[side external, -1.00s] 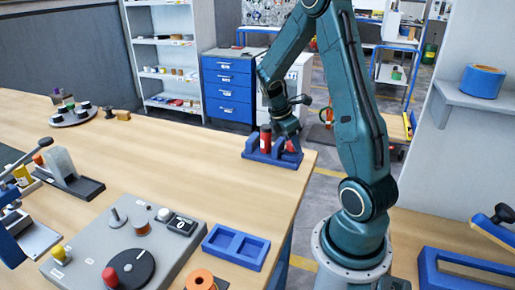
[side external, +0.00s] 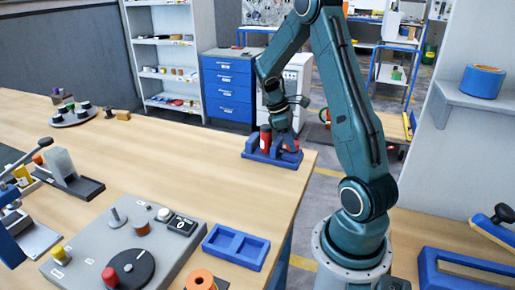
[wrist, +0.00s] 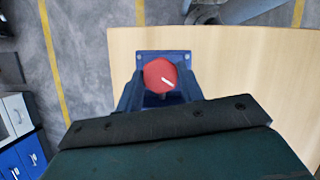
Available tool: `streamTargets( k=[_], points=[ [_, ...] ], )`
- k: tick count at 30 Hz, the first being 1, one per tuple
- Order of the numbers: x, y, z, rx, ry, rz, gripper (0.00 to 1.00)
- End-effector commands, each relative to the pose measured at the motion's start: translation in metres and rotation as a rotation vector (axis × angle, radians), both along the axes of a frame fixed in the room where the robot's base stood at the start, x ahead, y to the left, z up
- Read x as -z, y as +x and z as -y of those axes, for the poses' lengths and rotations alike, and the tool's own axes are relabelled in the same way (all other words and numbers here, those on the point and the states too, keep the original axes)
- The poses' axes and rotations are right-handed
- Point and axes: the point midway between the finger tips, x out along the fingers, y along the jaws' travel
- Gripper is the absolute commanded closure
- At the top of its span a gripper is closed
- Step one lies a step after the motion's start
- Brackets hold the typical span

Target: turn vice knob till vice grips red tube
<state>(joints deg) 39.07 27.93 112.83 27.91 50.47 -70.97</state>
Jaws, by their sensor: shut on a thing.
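The blue vice (side external: 256,155) stands at the far right corner of the wooden table; its base plate also shows in the wrist view (wrist: 148,54). The red tube (side external: 265,139) stands upright in it, on the left; I cannot tell how tightly the jaws sit against it. The red vice knob (wrist: 160,75) has a white mark pointing to the lower right in the wrist view. My gripper (side external: 287,143) is down at the right end of the vice, shut on the knob. The tube is not clearly visible in the wrist view.
A blue two-pocket tray (side external: 236,246) and a grey fixture plate (side external: 95,240) with a black dial (side external: 130,270) lie at the near side of the table. The table (side external: 180,160) left of the vice is clear. The table edge is close to the vice.

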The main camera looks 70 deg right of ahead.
Motion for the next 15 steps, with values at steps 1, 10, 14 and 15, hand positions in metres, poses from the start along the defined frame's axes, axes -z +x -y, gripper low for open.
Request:
streamTargets(
  k=[1,10,14,15],
  points=[
    [-0.0008,0.0007,0.0010,0.048,0.000,0.002,0.85],
    [-0.0009,0.0007,0.0030,0.332,-0.001,0.003,0.85],
    [-0.0008,0.0001,0.0038,0.456,0.001,0.002,0.85],
    [-0.0008,0.0003,0.0039,0.492,0.001,0.003,0.85]
  ],
)
